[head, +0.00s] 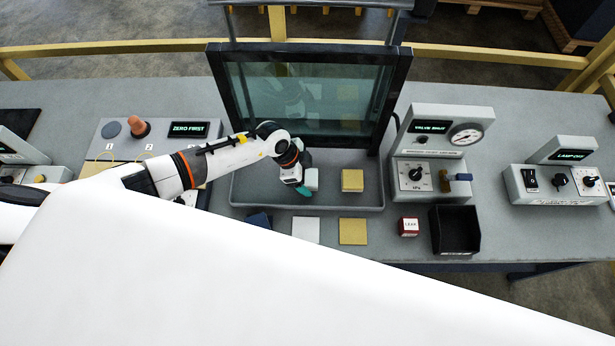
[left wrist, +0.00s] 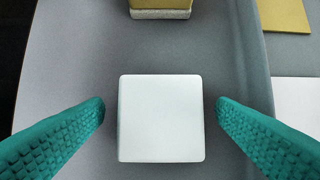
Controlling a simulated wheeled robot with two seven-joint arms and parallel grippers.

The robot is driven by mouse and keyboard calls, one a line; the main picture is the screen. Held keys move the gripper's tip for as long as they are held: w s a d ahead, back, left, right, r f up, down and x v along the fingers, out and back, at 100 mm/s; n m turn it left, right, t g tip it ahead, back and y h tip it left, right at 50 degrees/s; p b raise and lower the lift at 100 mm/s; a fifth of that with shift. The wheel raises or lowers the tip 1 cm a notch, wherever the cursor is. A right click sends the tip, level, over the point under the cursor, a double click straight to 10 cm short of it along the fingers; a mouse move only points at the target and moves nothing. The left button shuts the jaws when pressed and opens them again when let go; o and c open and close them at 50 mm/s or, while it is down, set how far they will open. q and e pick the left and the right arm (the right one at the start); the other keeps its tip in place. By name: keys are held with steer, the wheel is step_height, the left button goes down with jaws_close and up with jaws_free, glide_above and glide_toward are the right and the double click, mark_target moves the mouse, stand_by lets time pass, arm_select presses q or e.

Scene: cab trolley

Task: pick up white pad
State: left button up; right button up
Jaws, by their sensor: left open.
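The white pad (head: 312,179) stands in the shallow grey tray (head: 250,200), beside my left gripper (head: 303,189). In the left wrist view the white pad (left wrist: 161,118) is a rounded white square, lying between the two green fingers of my open left gripper (left wrist: 160,115). A gap shows between each finger and the pad. The head view shows the gripper tip partly beside the pad. My right gripper is not in view.
A yellow pad (head: 352,180) stands right of the white pad in the tray. White (head: 305,229) and yellow (head: 353,231) squares lie in front of the tray. A raised glass screen (head: 310,95) stands behind. A black bin (head: 455,230) and red block (head: 408,227) are right.

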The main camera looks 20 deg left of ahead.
arm_select(q)
steer(key=c, duration=1.1)
